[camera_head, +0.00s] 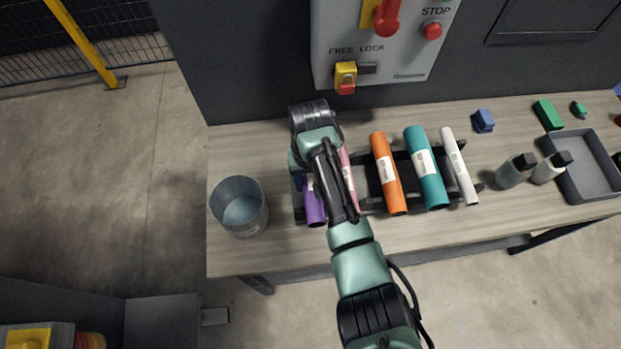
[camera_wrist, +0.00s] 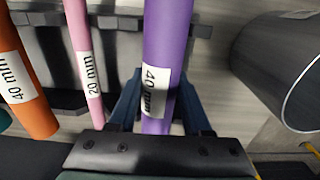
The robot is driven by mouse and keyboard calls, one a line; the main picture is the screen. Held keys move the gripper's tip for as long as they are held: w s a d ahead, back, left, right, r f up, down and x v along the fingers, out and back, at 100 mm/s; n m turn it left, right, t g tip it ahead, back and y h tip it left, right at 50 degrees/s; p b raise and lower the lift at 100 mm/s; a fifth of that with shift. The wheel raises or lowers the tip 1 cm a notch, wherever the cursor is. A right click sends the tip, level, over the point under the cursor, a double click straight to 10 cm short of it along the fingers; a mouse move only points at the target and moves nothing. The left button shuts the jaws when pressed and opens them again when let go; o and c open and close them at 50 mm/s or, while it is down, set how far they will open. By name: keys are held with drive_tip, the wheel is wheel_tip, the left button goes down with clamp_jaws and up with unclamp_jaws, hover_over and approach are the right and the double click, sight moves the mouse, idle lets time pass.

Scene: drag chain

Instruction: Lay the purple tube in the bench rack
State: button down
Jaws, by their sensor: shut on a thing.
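The purple tube (camera_head: 314,206), labelled 40 mm in the wrist view (camera_wrist: 167,40), is between the blue fingers of my gripper (camera_wrist: 161,90), which are shut on it. The tube lies across the left end of the dark bench rack (camera_head: 372,204) in the head view. In the wrist view it passes over the rack's bar (camera_wrist: 122,22), beside the pink tube; I cannot tell whether it rests on the bar or is just above it. In the head view my arm hides most of my gripper and part of the tube.
The rack also holds a pink tube (camera_head: 347,172), an orange tube (camera_head: 387,170), a teal tube (camera_head: 428,175) and a white tube (camera_head: 459,165). A metal bin (camera_head: 240,208) stands left of the rack. Bottles (camera_head: 510,174) and a grey tray (camera_head: 592,185) are right. A control box (camera_head: 385,50) is behind.

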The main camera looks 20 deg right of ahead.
drive_tip(key=shift+c, duration=1.3)
unclamp_jaws()
wheel_tip(320, 180, up, 13)
drive_tip(key=shift+p, duration=0.35)
